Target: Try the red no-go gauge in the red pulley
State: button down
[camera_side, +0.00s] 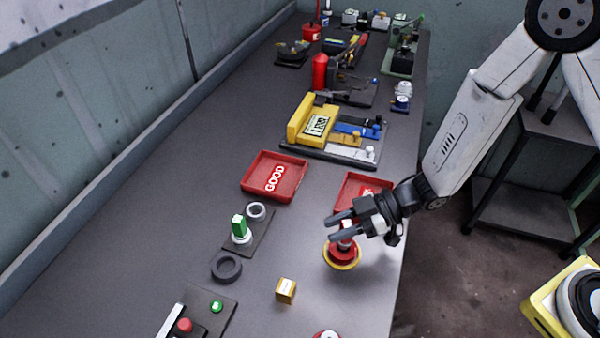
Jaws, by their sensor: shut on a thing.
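My gripper (341,227) is at the right side of the bench, its fingers pointing left. It is shut on the red gauge (346,241), which has a pale upper part between the fingers. The gauge is upright, directly over the red pulley (342,256), which shows a yellow rim and a red middle. The fingers and gauge cover part of the pulley, and I cannot tell whether the gauge tip is inside the bore or only above it. A green gauge (239,227) stands in a dark holder to the left.
A red tray marked GOOD (286,157) lies behind, and a second red tray (352,187) is partly behind my gripper. A dark ring (226,267), a yellow block (286,291) and a button panel (213,308) are in front. A yellow fixture (312,122) stands farther back.

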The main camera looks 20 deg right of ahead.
jog(key=shift+r, duration=2.3)
jog(key=shift+w+r, duration=0.1)
